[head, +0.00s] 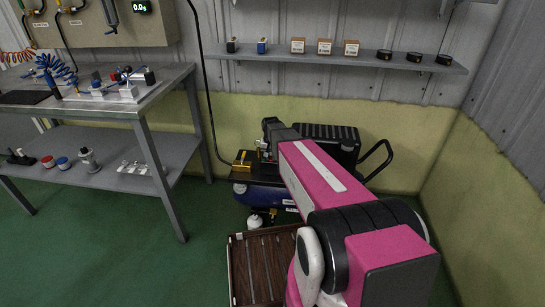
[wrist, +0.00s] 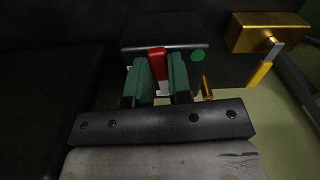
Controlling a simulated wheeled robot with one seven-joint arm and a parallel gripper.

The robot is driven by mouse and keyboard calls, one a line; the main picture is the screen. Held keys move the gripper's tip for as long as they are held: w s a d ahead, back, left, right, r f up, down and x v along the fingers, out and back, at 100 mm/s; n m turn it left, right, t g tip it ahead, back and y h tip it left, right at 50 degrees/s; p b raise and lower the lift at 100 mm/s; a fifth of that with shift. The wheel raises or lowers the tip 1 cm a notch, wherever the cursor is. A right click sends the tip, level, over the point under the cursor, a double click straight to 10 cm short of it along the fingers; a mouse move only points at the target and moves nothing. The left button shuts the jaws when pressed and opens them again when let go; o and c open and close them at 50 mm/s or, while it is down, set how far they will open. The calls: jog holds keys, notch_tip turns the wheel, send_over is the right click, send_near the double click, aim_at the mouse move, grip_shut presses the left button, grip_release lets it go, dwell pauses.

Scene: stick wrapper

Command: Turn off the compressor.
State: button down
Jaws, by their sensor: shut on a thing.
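The compressor (head: 262,194) stands on the floor by the back wall in the head view, with a blue tank and a black top. My arm hides part of it. In the wrist view, a red switch lever (wrist: 157,60) sticks out at a black box (wrist: 140,30). My gripper (wrist: 158,84) has its two green-padded fingers shut on the red lever, one on each side. A green dot (wrist: 198,55) shows just right of the lever. In the head view my gripper is over the compressor, and its fingertips are hard to make out.
A brass-coloured block (head: 242,160) sits on the compressor's left; a gold block with a yellow handle (wrist: 262,72) shows in the wrist view. A slatted brown pallet (head: 255,268) lies in front. A metal workbench (head: 150,105) stands left, and a wall shelf (head: 340,57) is above.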

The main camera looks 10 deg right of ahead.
jog(key=shift+a+m, duration=0.25)
jog(key=shift+m, duration=0.45)
jog(key=shift+w, duration=0.1)
jog(key=c, duration=1)
grip_release()
jog(key=shift+c, duration=0.2)
notch_tip(320, 180, up, 11)
jog(key=shift+f, duration=0.1)
jog(key=s+f+n, duration=0.1)
jog(key=s+f, duration=0.1)
jog(key=s, duration=0.9)
jog(key=s+d+f+n, duration=0.1)
jog(key=s+f+n, duration=0.1)
jog(key=s, duration=0.9)
jog(key=shift+d+n, duration=0.3)
